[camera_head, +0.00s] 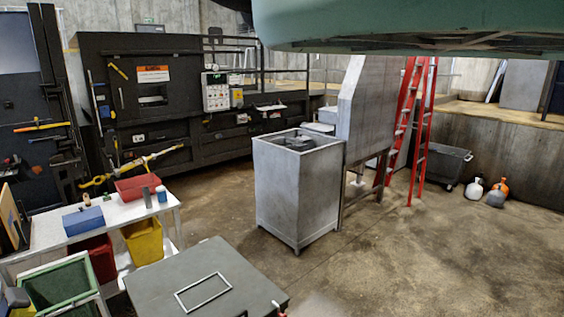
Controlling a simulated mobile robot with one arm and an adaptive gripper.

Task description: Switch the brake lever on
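I cannot tell for certain which part is the brake lever. The black waste compactor (150,110) stands at the back left. A long bar with yellow ends (135,166) runs slantwise across its lower front. A short yellow handle (118,70) sits on its upper front. An orange-yellow handle (40,126) lies nearly level across the dark door at the far left. A small red-tipped part (279,308) shows at the bottom edge, by the corner of a grey metal lid. My gripper is not in view.
A white table (105,222) with a red bin and blue box stands at left. The grey lid (210,285) fills the bottom foreground. A metal cabinet (297,195) stands centrally, with a red ladder (410,130) behind. A teal body (410,22) hangs overhead.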

